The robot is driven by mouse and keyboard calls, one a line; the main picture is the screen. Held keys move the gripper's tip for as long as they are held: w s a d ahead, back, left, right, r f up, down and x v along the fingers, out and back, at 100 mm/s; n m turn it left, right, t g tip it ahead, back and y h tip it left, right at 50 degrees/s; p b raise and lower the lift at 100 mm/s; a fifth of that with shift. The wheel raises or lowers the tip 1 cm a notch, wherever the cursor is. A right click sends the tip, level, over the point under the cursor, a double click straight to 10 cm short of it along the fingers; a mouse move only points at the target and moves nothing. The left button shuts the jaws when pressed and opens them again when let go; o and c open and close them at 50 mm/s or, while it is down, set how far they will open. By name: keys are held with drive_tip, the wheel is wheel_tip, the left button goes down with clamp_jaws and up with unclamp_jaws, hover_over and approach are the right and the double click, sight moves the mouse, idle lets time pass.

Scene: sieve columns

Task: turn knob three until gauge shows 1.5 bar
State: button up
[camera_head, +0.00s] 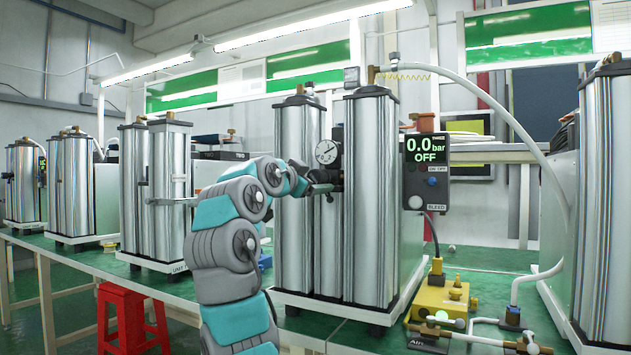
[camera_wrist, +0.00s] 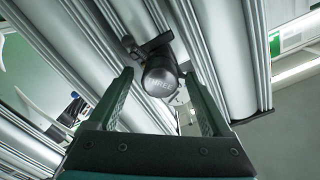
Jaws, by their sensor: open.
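In the head view my gripper (camera_head: 322,188) is at the front of the column pair, below the round dial gauge (camera_head: 326,152), and the knob is hard to make out there. The digital display (camera_head: 427,150) labelled "THREE" reads 0.0 bar and OFF.
The silver columns (camera_head: 369,200) stand close around my gripper. A yellow block (camera_head: 440,298) with fittings and hoses sits on the green bench to the right. Another column pair (camera_head: 155,190) stands to the left. A red stool (camera_head: 130,320) is at the lower left.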

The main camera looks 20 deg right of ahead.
drive_tip(key=b+v, duration=0.1)
drive_tip(key=v, duration=0.5)
drive_tip(key=shift+s+a, duration=0.15)
drive_tip(key=shift+a, duration=0.15)
